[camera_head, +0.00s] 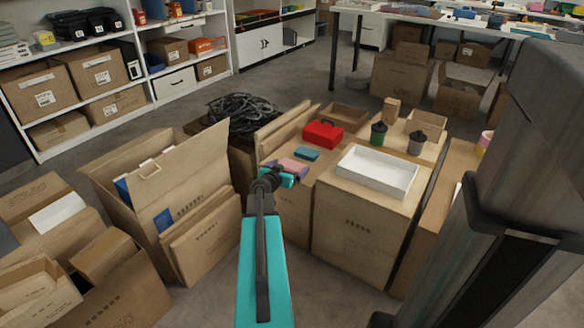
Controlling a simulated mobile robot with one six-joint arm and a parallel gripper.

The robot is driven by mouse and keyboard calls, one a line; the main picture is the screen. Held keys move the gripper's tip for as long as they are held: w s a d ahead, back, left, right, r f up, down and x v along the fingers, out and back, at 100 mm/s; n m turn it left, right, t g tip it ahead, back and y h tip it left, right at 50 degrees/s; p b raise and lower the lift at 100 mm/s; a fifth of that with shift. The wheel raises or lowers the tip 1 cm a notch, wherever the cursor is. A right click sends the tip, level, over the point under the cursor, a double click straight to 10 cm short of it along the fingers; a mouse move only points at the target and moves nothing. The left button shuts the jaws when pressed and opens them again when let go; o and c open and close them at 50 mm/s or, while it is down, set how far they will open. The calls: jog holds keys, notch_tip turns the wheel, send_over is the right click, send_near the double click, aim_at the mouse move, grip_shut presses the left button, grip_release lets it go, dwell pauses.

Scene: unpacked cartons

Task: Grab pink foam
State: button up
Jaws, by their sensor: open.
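The pink foam (292,164) is a small flat pink piece on top of a carton near the middle of the picture. My gripper (289,175) is at the end of my teal arm, just in front of the foam and partly covering its near side. My gripper is open. I cannot tell whether its fingers touch the foam or are around it. A flat teal block (306,154) lies right behind and to the right of the foam.
A red box (323,133) stands behind the teal block. A white tray (378,174) sits on the carton to the right. A tall open carton (165,200) stands left, with black cables (243,113) behind. Clear floor (225,285) shows in front.

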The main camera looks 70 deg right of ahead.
aim_at(289, 168)
jog(key=c, duration=0.8)
jog(key=shift+c, duration=0.2)
notch_tip(289, 168, up, 10)
jog(key=p, duration=0.3)
dwell(0.6)
